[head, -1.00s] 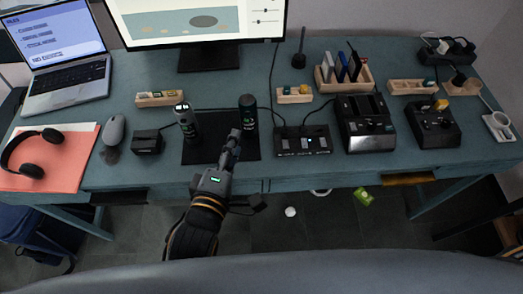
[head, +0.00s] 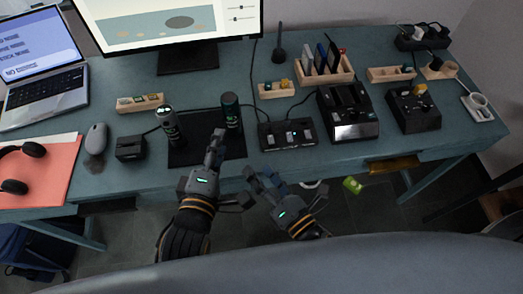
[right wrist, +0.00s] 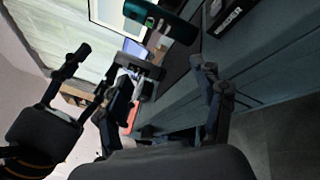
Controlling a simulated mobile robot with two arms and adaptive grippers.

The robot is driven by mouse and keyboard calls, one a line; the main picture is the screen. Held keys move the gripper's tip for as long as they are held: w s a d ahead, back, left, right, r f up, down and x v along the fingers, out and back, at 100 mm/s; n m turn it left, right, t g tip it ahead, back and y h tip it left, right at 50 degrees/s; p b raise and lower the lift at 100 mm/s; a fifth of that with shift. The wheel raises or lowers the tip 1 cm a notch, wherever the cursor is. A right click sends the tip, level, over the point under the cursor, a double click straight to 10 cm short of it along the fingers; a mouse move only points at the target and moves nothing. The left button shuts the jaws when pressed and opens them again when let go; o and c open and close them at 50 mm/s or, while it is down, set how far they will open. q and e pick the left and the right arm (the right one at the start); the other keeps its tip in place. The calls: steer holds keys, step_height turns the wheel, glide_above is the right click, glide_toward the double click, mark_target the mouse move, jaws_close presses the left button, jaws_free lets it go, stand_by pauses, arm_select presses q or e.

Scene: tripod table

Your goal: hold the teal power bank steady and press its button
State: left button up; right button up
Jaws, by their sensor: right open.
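The teal power bank (head: 231,110) is a dark upright cylinder on the right part of the black mat (head: 207,152). In the right wrist view, its teal side (right wrist: 165,20) shows at the top, tilted by the camera. My left gripper (head: 216,138) is at the mat, its fingertips close to the lower left of the power bank. I cannot tell whether they touch it or how far they are open. My right gripper (head: 259,175) is open and empty near the table's front edge, apart from the power bank.
A second cylinder (head: 170,125) with a pale top stands on the mat's left part. A black box with switches (head: 288,134) stands right of the mat. A small black box (head: 130,148) and a mouse (head: 96,138) are to the left.

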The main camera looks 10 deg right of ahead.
mark_target(236, 122)
steer(key=w+n, duration=0.1)
steer(key=n, duration=0.1)
steer(key=w+n, duration=0.2)
steer(key=n, duration=0.1)
steer(key=w+r+n, duration=0.1)
steer(key=n, duration=0.2)
steer(key=shift+w+d, duration=0.3)
steer(key=shift+w+r+n, duration=0.1)
steer(key=shift+w+n, duration=0.3)
steer(key=shift+n, duration=0.4)
arm_select(q)
steer(key=shift+w, duration=0.1)
arm_select(e)
steer(key=x, duration=1.3)
steer(key=shift+w+a, duration=0.15)
steer(key=shift+w, duration=0.1)
steer(key=shift+c, duration=0.2)
jaws_close()
arm_select(q)
jaws_close()
